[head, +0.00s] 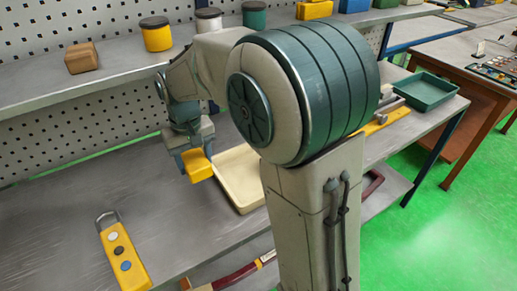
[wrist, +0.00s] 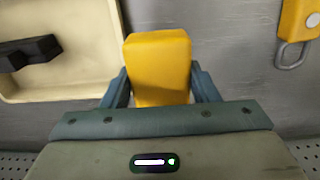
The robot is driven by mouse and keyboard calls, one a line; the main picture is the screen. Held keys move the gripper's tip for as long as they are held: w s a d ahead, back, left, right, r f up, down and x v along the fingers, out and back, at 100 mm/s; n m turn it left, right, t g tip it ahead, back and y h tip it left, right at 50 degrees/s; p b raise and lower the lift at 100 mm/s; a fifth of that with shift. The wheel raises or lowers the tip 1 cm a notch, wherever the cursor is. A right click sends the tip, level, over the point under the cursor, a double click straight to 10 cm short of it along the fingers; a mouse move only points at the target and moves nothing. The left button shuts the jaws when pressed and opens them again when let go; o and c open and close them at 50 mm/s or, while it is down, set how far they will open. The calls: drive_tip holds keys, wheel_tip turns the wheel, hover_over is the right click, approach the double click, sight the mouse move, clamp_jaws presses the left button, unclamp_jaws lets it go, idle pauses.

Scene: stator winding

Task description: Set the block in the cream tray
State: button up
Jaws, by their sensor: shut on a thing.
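My gripper (head: 190,153) is shut on a yellow block (head: 198,166), with one finger on either side of it in the wrist view (wrist: 160,65). The block is held just left of the cream tray (head: 240,178) in the head view, apparently above the grey bench. My arm hides part of the tray there. In the wrist view the tray (wrist: 108,82) is on the left, beside the block, and a dark, blocky object (wrist: 28,52) is in it.
A yellow control box (head: 126,262) with a metal loop lies on the bench at the front left; it also shows in the wrist view (wrist: 298,20). A brown block (head: 81,58) and several spools stand on the shelf behind. A green tray (head: 425,92) is at the right.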

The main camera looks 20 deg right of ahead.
drive_tip(key=shift+w+d+f, duration=0.15)
drive_tip(key=shift+d, duration=0.2)
hover_over(241, 183)
wheel_tip(241, 183, down, 6)
drive_tip(key=shift+a+f+p, duration=0.15)
drive_tip(key=shift+f+p, duration=0.05)
drive_tip(key=shift+p, duration=0.2)
drive_tip(key=shift+f, duration=2.05)
drive_tip(key=shift+f, duration=0.2)
drive_tip(key=o, duration=0.9)
